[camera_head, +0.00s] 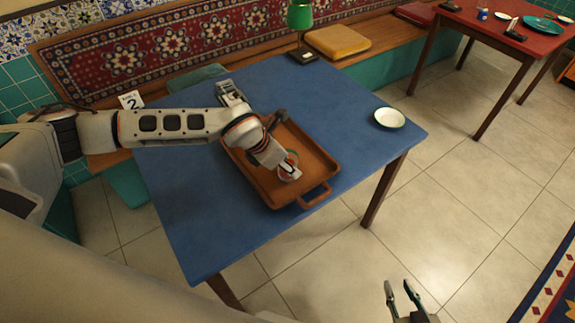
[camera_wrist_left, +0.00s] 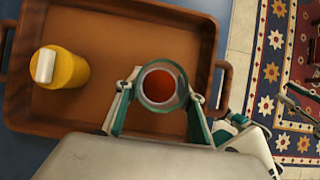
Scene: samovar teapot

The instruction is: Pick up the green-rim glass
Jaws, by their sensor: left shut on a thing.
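The green-rim glass (camera_wrist_left: 160,84) holds a red drink and shows from above in the left wrist view. My left gripper (camera_wrist_left: 162,92) has one finger on each side of it and is shut on it. In the head view, the left gripper (camera_head: 288,168) is low over the near right part of the brown tray (camera_head: 258,181) and hides most of the glass (camera_head: 293,157). I cannot tell whether the glass touches the tray. My right gripper (camera_head: 402,292) is open and empty, over the floor beyond the table's front right side.
The tray lies on a blue table (camera_head: 190,215). A yellow container (camera_wrist_left: 70,69) with a white top is in the tray, left of the glass in the left wrist view. A white plate (camera_head: 389,118) sits near the right corner. A green lamp (camera_head: 300,17) stands at the back.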

